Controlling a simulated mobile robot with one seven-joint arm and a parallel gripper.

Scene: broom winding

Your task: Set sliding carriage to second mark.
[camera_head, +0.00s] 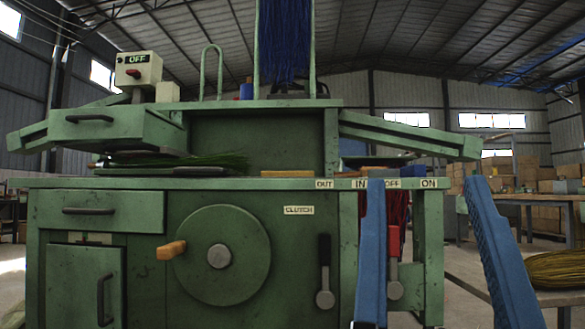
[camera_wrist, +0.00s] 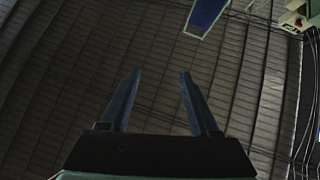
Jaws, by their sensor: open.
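The green winding machine (camera_head: 150,215) fills the left and middle of the head view. I cannot make out for certain which part is the sliding carriage, and I see no numbered marks. A tan bar (camera_head: 287,174) lies on the bench top. The wrist view shows my gripper (camera_wrist: 159,74) open and empty, toward the ribbed roof.
A round wheel (camera_head: 218,260) with a wooden handle, a black-handled lever (camera_head: 325,270) and a red-handled lever (camera_head: 394,265) are on the machine front. A control box (camera_head: 138,70) reads OFF. A table (camera_head: 545,298) with a bristle bundle stands at the right.

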